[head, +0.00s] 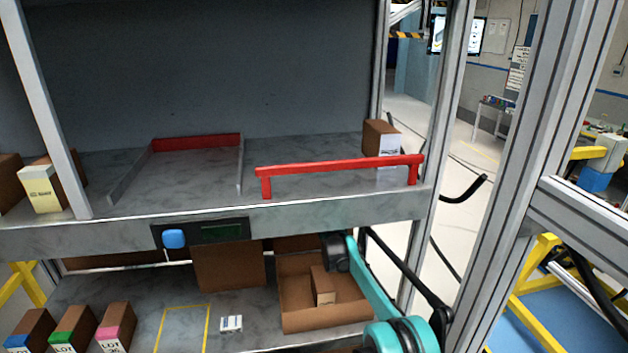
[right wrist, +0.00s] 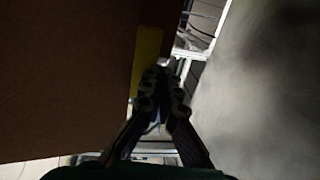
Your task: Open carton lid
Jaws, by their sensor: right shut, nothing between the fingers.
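A brown carton (head: 300,322) stands on the lower shelf, its top open toward me, with a small brown box (head: 321,283) inside. An upright brown panel (head: 230,268) stands against its left side; I cannot tell whether it is the lid. My right arm reaches in at the carton's right back, under the upper shelf; its fingers are hidden in the head view. In the right wrist view, my right gripper (right wrist: 162,85) is shut and empty, close to a large brown surface (right wrist: 65,80) with a yellow strip (right wrist: 147,60). I cannot tell whether they touch. My left gripper is out of view.
The upper shelf's front beam (head: 90,237) with a blue button (head: 174,239) overhangs the carton. A red rail (head: 340,166) is above. Several coloured LOT boxes (head: 72,325) stand at the lower left. A metal post (head: 440,130) rises at the right. A yellow-outlined area (head: 184,328) is clear.

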